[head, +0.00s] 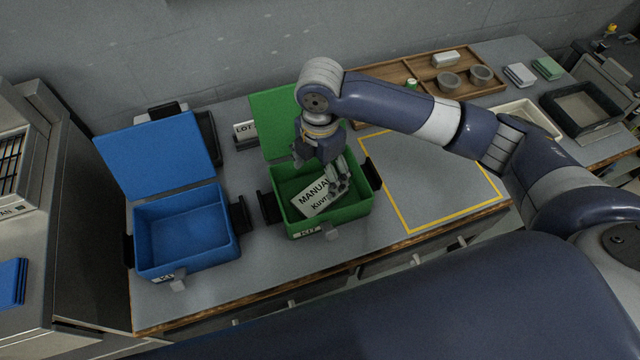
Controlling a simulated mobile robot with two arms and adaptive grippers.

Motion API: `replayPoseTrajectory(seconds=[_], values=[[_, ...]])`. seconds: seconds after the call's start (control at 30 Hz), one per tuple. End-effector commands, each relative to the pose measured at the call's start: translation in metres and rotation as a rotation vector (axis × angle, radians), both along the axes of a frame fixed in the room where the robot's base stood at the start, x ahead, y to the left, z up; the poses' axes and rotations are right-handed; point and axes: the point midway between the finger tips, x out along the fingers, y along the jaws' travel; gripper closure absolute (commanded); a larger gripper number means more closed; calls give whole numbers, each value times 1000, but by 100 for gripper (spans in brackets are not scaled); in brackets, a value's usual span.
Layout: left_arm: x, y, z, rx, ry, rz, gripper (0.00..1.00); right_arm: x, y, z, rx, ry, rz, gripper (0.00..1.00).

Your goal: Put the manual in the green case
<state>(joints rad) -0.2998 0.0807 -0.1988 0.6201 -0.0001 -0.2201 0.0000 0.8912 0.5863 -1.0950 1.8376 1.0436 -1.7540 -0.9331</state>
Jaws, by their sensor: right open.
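The green case (328,217) stands open on the table, its lid raised at the back. The manual (313,197), a pale booklet with dark lettering, is inside the case and leans at a tilt. My right gripper (340,186) reaches down into the case at the manual's right edge. Its jaws are open, and they hide part of that edge. I cannot tell whether a finger touches the manual. My left gripper is not in view.
An open, empty blue case (187,232) stands to the left. A yellow-outlined area (430,185) to the right is bare. A wooden tray (405,70) with bowls (449,82) lies at the back, and a black bin (583,108) stands at the far right.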

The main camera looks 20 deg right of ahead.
Motion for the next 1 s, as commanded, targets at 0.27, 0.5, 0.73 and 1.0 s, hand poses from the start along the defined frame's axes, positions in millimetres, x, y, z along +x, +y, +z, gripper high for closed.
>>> replayPoseTrajectory(seconds=[0.27,0.5,0.73,1.0], values=[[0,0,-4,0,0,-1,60,0,0,38,1,0,0,22],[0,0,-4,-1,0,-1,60,0,0,42,0,2,0,22],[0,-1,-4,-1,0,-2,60,0,0,42,0,1,0,22],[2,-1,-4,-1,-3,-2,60,0,0,42,0,2,0,22]])
